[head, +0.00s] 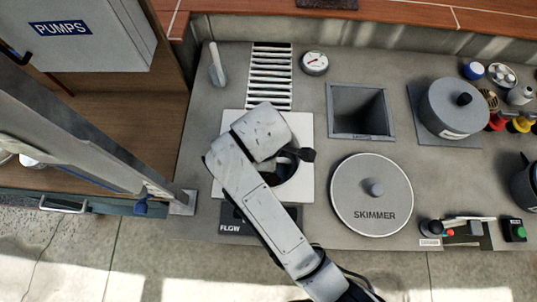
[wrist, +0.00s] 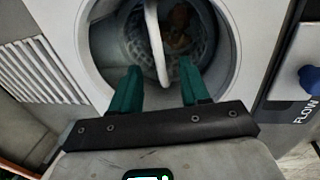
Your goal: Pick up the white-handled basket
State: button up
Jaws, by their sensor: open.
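The basket (wrist: 203,42) sits down in a round well in a white square plate (wrist: 262,25). It has grey perforated walls, and something brown lies inside. Its thin white handle (wrist: 153,38) arches up towards the camera in the wrist view. My gripper (wrist: 158,70) is open, with one teal finger on each side of the handle in that view. I cannot tell whether a finger touches it. In the head view my gripper (head: 294,158) is over the well, and my arm hides most of the well and basket.
A round skimmer lid (head: 372,212) and a square opening (head: 360,121) lie right of the plate. A slatted grate (head: 269,70) and a gauge (head: 314,62) are behind it. A grey pot (head: 457,113) stands further right. A cabinet door (head: 85,32) hangs at left.

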jog(key=shift+w+a+f+p, duration=0.1)
jog(key=shift+w+f, duration=0.25)
jog(key=shift+f, duration=1.15)
jog(key=shift+w+f+p, duration=0.15)
jog(key=shift+w+f, duration=0.15)
jog(key=shift+f, duration=1.15)
jog(key=shift+w+a+f+p, duration=0.1)
jog(key=shift+w+f, duration=0.25)
jog(key=shift+f, duration=1.15)
grip_shut()
